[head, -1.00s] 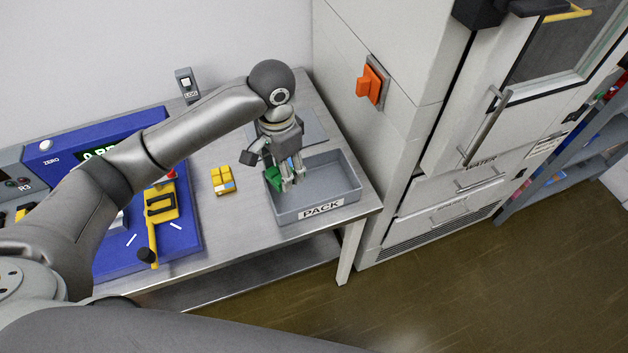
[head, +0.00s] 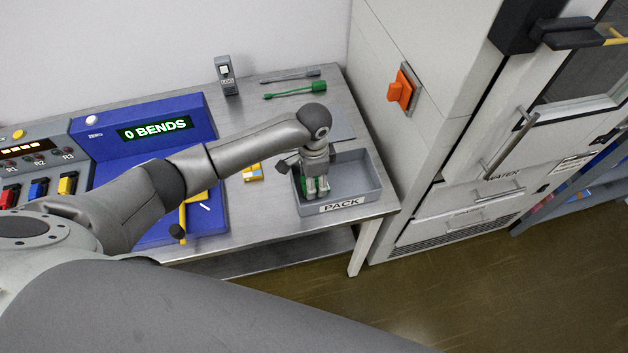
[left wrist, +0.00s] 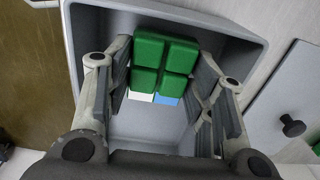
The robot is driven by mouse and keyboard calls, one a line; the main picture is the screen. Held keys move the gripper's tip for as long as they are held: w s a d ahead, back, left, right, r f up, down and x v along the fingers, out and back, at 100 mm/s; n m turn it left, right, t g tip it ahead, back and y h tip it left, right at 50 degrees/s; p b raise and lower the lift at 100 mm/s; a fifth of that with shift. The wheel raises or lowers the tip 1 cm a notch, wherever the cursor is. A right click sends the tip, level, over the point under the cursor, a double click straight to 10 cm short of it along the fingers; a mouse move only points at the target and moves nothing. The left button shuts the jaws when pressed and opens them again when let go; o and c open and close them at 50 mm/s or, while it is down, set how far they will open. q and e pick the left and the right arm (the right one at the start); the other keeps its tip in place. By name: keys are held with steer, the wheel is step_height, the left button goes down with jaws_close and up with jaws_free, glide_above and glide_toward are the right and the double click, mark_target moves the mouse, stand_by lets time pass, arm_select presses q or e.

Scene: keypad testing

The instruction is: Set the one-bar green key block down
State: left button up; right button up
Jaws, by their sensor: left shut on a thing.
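The green key block (head: 311,189) is low inside the left part of the grey PACK tray (head: 368,187). In the left wrist view the block (left wrist: 163,62) shows several green keys and a white and blue strip at its near edge. My left gripper (head: 316,184) reaches down into the tray, and its fingers (left wrist: 163,75) are shut on the block's two sides. The tray (left wrist: 235,42) surrounds the block in that view. I cannot tell whether the block touches the tray floor. My right gripper is not in view.
A yellow key block (head: 252,173) lies left of the tray. The blue console (head: 205,125) reading "0 BENDS" is further left. A green-handled tool (head: 295,90) lies at the back. A white cabinet (head: 430,150) stands right of the bench. The tray's right part looks clear.

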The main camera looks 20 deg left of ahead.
arm_select(q)
steer(key=shift+f, duration=0.9)
steer(key=o, duration=1)
step_height(320, 180, up, 12)
steer(key=shift+r+b, duration=0.2)
steer(key=shift+b, duration=0.35)
